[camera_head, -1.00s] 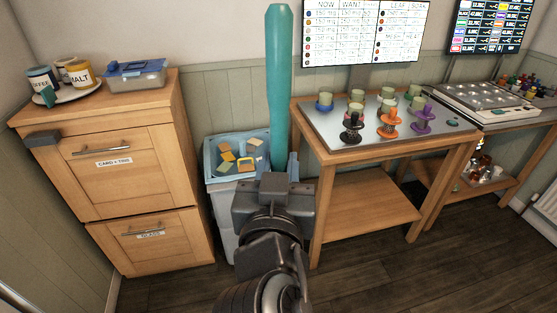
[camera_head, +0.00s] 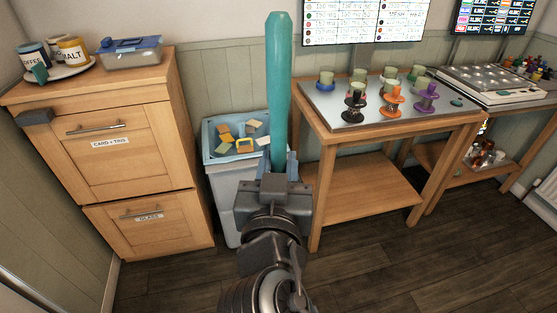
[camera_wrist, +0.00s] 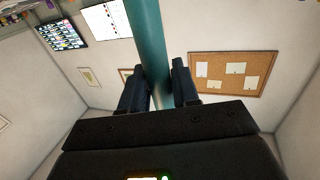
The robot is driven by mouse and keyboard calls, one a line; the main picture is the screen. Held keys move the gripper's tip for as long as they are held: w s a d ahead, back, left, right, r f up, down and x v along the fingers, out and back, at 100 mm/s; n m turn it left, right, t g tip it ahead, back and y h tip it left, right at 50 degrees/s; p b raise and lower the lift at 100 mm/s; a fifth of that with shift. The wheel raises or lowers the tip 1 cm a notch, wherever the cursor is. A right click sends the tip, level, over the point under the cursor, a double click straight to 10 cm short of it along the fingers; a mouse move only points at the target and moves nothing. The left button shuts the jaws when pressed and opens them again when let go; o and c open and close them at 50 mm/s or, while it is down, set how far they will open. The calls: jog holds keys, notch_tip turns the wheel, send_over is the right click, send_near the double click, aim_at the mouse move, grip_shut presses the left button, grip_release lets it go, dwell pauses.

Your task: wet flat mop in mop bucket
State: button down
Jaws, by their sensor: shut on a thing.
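My gripper (camera_head: 276,178) is shut on a thick teal handle (camera_head: 278,80), which stands close to upright in the head view. In the wrist view the handle (camera_wrist: 148,40) runs up between the two fingers of my gripper (camera_wrist: 158,85). I take it for the mop's handle; the mop's flat head does not show in either view. I see no bucket that is clearly a mop bucket. A light bin with a blue rim (camera_head: 208,140) stands on the floor behind the handle, holding several sponge-like pieces.
A wooden cabinet (camera_head: 142,170) with two labelled fronts stands at the left, with mugs and a lidded box (camera_head: 132,55) on top. A wooden table (camera_head: 365,185) with several coloured stands is right of the handle. Dark floor (camera_head: 390,265) in front is clear.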

notch_tip(320, 180, down, 10)
jog(key=b, duration=0.4)
jog(key=shift+r, duration=0.2)
dwell(0.4)
jog(key=shift+f+b, duration=0.9)
jog(key=shift+b, duration=0.25)
dwell(2.9)
jog(key=shift+r, duration=0.1)
notch_tip(320, 180, up, 8)
jog(key=p, duration=0.4)
jog(key=shift+f, duration=0.25)
dwell(1.4)
